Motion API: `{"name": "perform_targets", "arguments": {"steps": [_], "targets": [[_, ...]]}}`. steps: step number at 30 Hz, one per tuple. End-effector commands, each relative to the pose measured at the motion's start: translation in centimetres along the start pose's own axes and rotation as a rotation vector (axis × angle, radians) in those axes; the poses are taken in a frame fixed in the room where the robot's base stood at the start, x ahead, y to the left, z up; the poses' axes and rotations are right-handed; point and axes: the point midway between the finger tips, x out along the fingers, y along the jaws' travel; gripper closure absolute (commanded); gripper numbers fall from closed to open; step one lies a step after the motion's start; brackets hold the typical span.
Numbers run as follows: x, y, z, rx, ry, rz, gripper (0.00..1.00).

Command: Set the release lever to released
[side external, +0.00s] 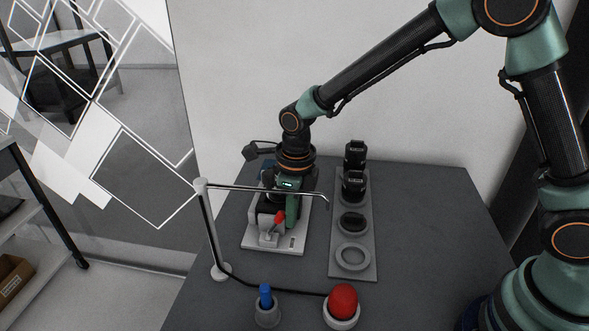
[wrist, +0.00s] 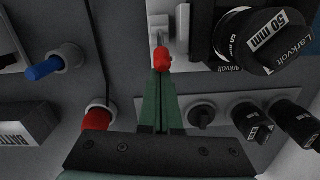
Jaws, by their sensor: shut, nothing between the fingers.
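The release lever, with a red tip (side external: 279,217), stands on a small pale fixture (side external: 286,248) on the dark table. In the wrist view the red lever tip (wrist: 163,60) sits just beyond the ends of my fingers, on a thin metal stem. My gripper (side external: 292,222) points down right beside the lever in the side view. Its green fingers (wrist: 164,78) are together with nothing between them, and their tips overlap or touch the red tip; I cannot tell which. My gripper and wrist hide part of the fixture.
A grey rack (side external: 366,268) with black lenses (side external: 354,187) and round seats stands right of the fixture. A metal post with a horizontal rod (side external: 235,187) crosses in front of my gripper. A blue-topped stick (side external: 265,296) and a red button (side external: 343,302) are at the front. The table's right side is clear.

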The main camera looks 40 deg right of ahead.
Motion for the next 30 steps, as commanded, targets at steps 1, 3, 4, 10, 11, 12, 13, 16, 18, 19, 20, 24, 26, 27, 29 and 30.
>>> {"name": "perform_targets", "arguments": {"steps": [1, 3, 4, 10, 11, 12, 13, 16, 18, 19, 20, 24, 26, 27, 29, 30], "targets": [[0.0, 0.01, 0.0, 0.0, 0.0, 0.0, 1.0], [0.0, 0.0, 0.0, 0.0, 0.0, 0.0, 1.0], [-0.01, 0.0, 0.0, 0.0, 0.0, 0.0, 1.0], [-0.02, -0.01, 0.05, 0.0, 0.005, 0.002, 1.0], [-0.03, -0.01, 0.08, 0.0, 0.008, 0.002, 1.0], [-0.06, -0.02, 0.14, 0.0, 0.014, 0.004, 1.0], [-0.08, -0.01, 0.17, 0.0, 0.021, 0.006, 1.0], [-0.11, 0.01, 0.31, 0.0, 0.052, 0.015, 1.0], [-0.19, 0.01, 0.39, 0.001, 0.069, 0.02, 1.0], [-0.19, 0.03, 0.36, 0.001, 0.074, 0.021, 1.0], [-0.2, 0.03, 0.36, 0.001, 0.078, 0.022, 1.0], [-0.24, 0.05, 0.45, 0.001, 0.1, 0.028, 1.0], [-0.29, 0.04, 0.54, 0.002, 0.108, 0.031, 1.0], [-0.3, 0.05, 0.55, 0.002, 0.116, 0.033, 1.0], [-0.29, 0.06, 0.59, 0.002, 0.127, 0.036, 1.0], [-0.32, 0.06, 0.64, 0.002, 0.134, 0.038, 1.0]]}}
